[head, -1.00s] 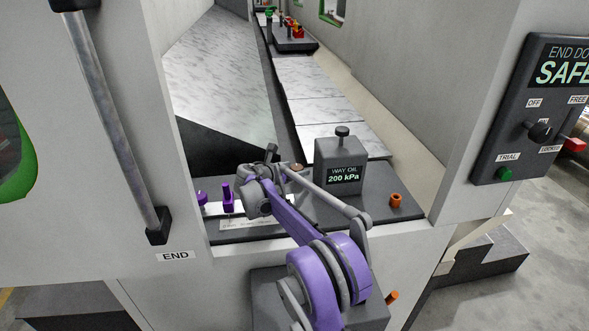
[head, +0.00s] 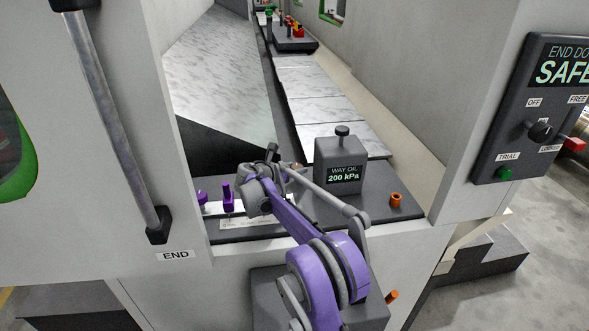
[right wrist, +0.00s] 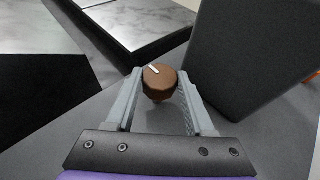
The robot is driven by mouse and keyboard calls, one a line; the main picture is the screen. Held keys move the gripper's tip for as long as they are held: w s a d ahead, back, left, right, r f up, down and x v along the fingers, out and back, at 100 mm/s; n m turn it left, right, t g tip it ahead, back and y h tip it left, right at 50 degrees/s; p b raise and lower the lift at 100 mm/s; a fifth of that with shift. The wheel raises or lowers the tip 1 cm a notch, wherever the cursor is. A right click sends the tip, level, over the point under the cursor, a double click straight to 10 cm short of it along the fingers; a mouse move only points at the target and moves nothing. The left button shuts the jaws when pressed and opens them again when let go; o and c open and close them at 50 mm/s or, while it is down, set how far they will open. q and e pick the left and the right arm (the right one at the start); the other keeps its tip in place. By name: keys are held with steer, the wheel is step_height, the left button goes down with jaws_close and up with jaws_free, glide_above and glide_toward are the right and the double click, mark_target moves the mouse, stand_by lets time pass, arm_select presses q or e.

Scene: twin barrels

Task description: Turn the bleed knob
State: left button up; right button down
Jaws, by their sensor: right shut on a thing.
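A brown round knob (right wrist: 160,84) with a white pointer line stands on the dark deck, and I take it as the bleed knob. My right gripper (right wrist: 160,92) has its two grey fingers on either side of the knob, shut on it. The pointer line faces up and slightly left in the right wrist view. In the head view my right gripper (head: 288,172) is left of the gauge box (head: 340,164), which reads "WAY OIL 200 kPa"; the knob is largely hidden there. My left gripper is not in view.
Purple fittings (head: 228,197) stand on the deck to the left, and an orange fitting (head: 396,200) to the right. The gauge box is close beside the gripper. A door panel with a handle (head: 110,120) is at left; a control panel (head: 527,120) reading "SAFE" is at right.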

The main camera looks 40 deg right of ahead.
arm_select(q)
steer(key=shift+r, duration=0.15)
arm_select(e)
steer(key=shift+w+r+m+g+p, duration=0.15)
steer(key=shift+m+g+p, duration=0.35)
steer(key=shift+m+g, duration=0.5)
steer(key=shift+w+m+g+p, duration=0.15)
steer(key=shift+m+g+p, duration=0.45)
steer(key=shift+g, duration=0.3)
steer(key=shift+w+m+g+p, duration=0.1)
steer(key=shift+m+g+p, duration=0.7)
steer(key=shift+g, duration=0.2)
arm_select(q)
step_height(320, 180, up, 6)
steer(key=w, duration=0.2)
steer(key=shift+p, duration=0.4)
arm_select(e)
steer(key=shift+m+g, duration=0.5)
steer(key=shift+c, duration=1.3)
jaws_free()
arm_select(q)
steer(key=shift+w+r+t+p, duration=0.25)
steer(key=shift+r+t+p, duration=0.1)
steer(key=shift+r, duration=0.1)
arm_select(e)
steer(key=v, duration=1)
steer(key=shift+w+a, duration=0.1)
steer(key=shift+a, duration=0.3)
